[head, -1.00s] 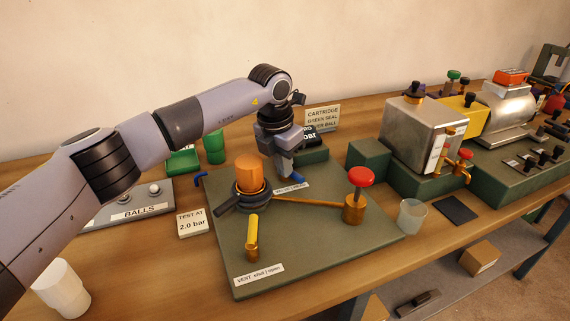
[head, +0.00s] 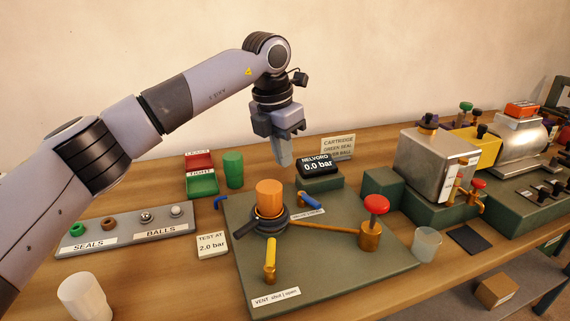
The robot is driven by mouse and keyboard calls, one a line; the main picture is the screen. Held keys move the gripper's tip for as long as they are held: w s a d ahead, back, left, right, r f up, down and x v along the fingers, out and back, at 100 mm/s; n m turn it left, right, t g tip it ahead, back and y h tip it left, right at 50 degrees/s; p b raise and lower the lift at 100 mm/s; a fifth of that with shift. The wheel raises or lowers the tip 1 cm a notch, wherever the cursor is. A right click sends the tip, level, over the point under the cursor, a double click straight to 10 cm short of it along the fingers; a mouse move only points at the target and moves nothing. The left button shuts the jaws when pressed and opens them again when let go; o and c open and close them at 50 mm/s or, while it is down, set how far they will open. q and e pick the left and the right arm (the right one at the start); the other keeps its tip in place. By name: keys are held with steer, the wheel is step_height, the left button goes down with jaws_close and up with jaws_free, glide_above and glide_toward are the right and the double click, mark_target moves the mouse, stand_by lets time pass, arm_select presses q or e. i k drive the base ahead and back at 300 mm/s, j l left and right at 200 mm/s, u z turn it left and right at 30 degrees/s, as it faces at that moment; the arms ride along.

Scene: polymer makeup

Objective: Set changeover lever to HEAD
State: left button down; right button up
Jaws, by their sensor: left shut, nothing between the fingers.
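A blue lever (head: 308,200) sits at the back of the green plate (head: 340,265), slanting down to the right beside a small white label that is too small to read. I take it for the changeover lever, but cannot confirm this from the label. My left gripper (head: 284,160) is shut and empty, pointing down above the back of the plate, up and left of the blue lever and apart from it. A yellow lever (head: 269,258) stands at the front by the VENT shut/open label. My right gripper is out of view.
An orange cylinder (head: 269,196) in a dark ring and a red knob (head: 376,204) on a brass post stand on the plate. A gauge (head: 319,165) reads 0.0 bar behind. A clear cup (head: 426,243) and metal machine (head: 432,160) stand right; a seals and balls tray (head: 125,235) lies left.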

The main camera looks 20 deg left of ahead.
mark_target(303, 198)
steer(key=k, duration=1)
